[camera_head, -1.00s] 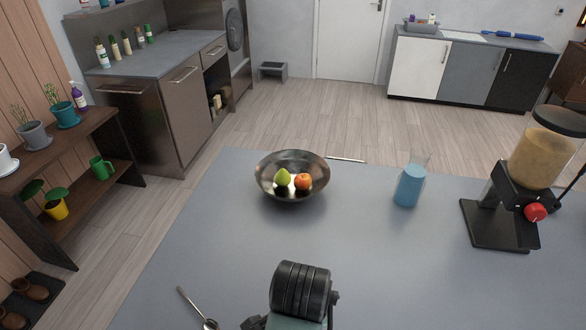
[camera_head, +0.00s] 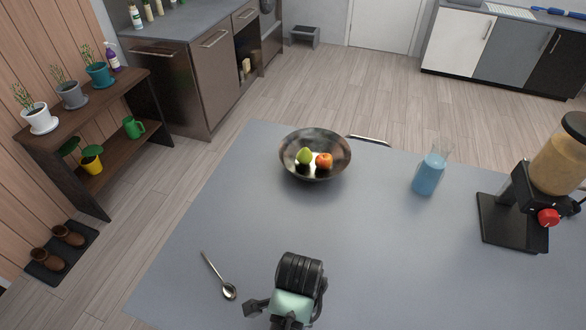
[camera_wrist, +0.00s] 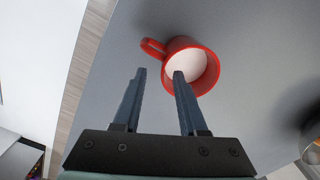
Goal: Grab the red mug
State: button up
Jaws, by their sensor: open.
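The red mug (camera_wrist: 192,66) with a white inside shows in the wrist view, just beyond my fingertips, on the grey table. Its handle points to the upper left in that picture. My gripper (camera_wrist: 159,75) is open and empty, its two fingers apart. The right fingertip overlaps the near rim of the mug in the picture; I cannot tell whether they touch. The left fingertip is below the handle. In the head view my wrist shows at the bottom centre, and the mug is not visible there.
The grey table (camera_head: 390,260) holds a metal bowl (camera_head: 290,163) of fruit, a spoon (camera_head: 229,291), a blue-filled pitcher (camera_head: 429,176) and a dispenser (camera_head: 560,160) with a black base at the right. A plant shelf (camera_head: 85,115) stands left, apart from the table.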

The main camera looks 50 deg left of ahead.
jog(key=shift+a+f+p, duration=0.15)
jog(key=shift+f+p, duration=0.2)
jog(key=shift+f, duration=0.95)
jog(key=shift+a+f+p, duration=0.15)
jog(key=shift+f+p, duration=0.2)
jog(key=shift+f, duration=0.95)
grip_shut()
jog(key=shift+s+d+f, duration=0.15)
jog(key=shift+s, duration=0.05)
